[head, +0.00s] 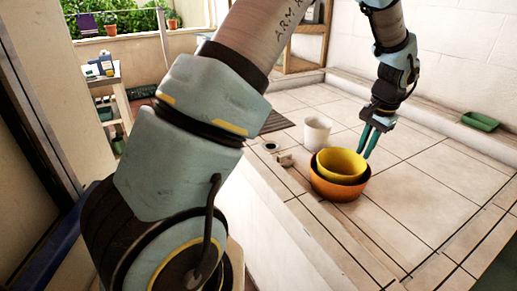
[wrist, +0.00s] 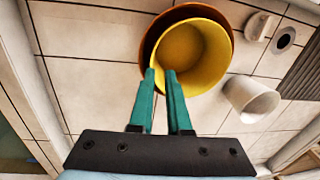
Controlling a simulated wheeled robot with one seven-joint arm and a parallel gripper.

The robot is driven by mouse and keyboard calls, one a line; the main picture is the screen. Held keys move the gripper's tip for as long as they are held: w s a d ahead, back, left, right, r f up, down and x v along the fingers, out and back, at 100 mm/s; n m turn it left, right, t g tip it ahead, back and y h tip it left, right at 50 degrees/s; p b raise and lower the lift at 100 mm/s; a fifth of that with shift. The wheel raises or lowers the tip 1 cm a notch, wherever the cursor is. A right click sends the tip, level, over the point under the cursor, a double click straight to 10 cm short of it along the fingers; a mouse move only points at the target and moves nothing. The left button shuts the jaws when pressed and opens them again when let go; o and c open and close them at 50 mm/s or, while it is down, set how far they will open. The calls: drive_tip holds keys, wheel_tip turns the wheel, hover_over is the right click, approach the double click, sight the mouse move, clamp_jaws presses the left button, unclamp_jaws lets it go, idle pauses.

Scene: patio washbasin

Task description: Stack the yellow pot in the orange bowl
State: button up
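The yellow pot (head: 341,162) sits inside the orange bowl (head: 338,189) on the tiled surface, its rim standing above the bowl's rim. In the wrist view the yellow pot (wrist: 190,55) covers most of the orange bowl (wrist: 146,42), which shows along the left and top. My gripper (head: 363,155) points down at the right side of the pot's rim. In the wrist view the fingertips of my gripper (wrist: 160,72) overlap the pot's near edge, with a narrow gap between them. Whether they touch the pot is hard to tell.
A white cup (head: 317,132) stands behind the pot, with a small beige object (head: 286,159) and a dark round drain (head: 271,147) to its left. A green dish (head: 480,121) rests on the ledge at right. Tiles right of the bowl are clear.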

drive_tip(key=w+a+r+n, duration=0.2)
drive_tip(key=a+r, duration=0.1)
drive_tip(key=a, duration=0.8)
drive_tip(key=s+a+r+n, duration=0.1)
drive_tip(key=s+a+n, duration=0.3)
drive_tip(key=a, duration=0.9)
drive_tip(key=s+a+n, duration=0.4)
drive_tip(key=s+a, duration=0.1)
drive_tip(key=a, duration=0.8)
drive_tip(key=shift+s+a+r+n+h, duration=0.25)
drive_tip(key=shift+s+r+n+h, duration=0.05)
drive_tip(key=shift+s+r+h, duration=0.1)
